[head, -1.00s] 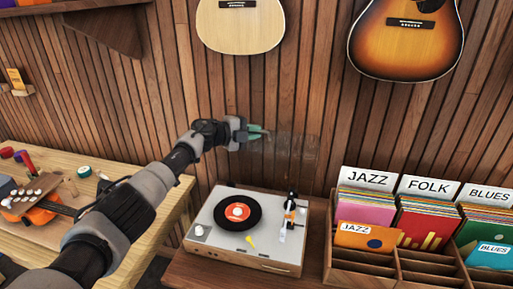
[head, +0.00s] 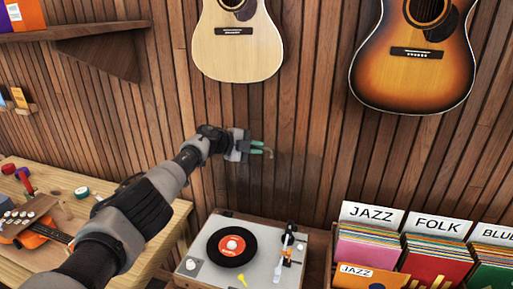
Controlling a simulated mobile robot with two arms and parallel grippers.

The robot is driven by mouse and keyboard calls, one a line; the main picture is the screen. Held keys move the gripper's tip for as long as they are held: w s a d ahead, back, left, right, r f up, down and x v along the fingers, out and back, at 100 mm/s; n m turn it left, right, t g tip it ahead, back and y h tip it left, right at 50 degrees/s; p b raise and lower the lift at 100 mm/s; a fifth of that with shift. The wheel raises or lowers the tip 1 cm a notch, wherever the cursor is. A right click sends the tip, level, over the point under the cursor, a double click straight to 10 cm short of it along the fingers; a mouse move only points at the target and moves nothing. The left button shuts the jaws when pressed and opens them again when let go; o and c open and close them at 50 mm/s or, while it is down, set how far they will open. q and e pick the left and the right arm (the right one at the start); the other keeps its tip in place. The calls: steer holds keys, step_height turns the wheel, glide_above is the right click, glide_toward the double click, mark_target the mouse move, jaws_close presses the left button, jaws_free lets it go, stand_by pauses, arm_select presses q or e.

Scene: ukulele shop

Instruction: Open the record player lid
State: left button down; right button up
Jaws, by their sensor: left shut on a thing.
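The record player (head: 209,248) stands on a wooden cabinet at the bottom middle, with a black record with a red label (head: 232,246) on its platter and the tonearm (head: 286,245) at the right. Its deck is uncovered. The clear lid (head: 284,167) shows only as a faint patch against the wall, raised above the back of the player; its edges are hard to make out. My left gripper (head: 262,149) is above the back of the player, its green fingertips shut on the lid's edge. My right gripper is not in view.
A wooden record crate (head: 337,270) with JAZZ, FOLK and BLUES sections stands right of the player. A workbench (head: 165,226) with an orange ukulele (head: 35,236) is at the left. Two guitars (head: 238,55) (head: 412,70) hang on the slatted wall behind.

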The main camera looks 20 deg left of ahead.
arm_select(q)
steer(key=c, duration=1.2)
jaws_free()
steer(key=shift+o, duration=0.2)
steer(key=shift+s+a+r, duration=0.1)
steer(key=shift+s+a, duration=0.05)
steer(key=shift+a, duration=0.05)
steer(key=shift+v, duration=0.75)
steer(key=b+v, duration=0.1)
steer(key=v, duration=0.7)
steer(key=shift+s+a+b, duration=0.2)
steer(key=shift+s+b, duration=0.1)
steer(key=shift+r, duration=0.15)
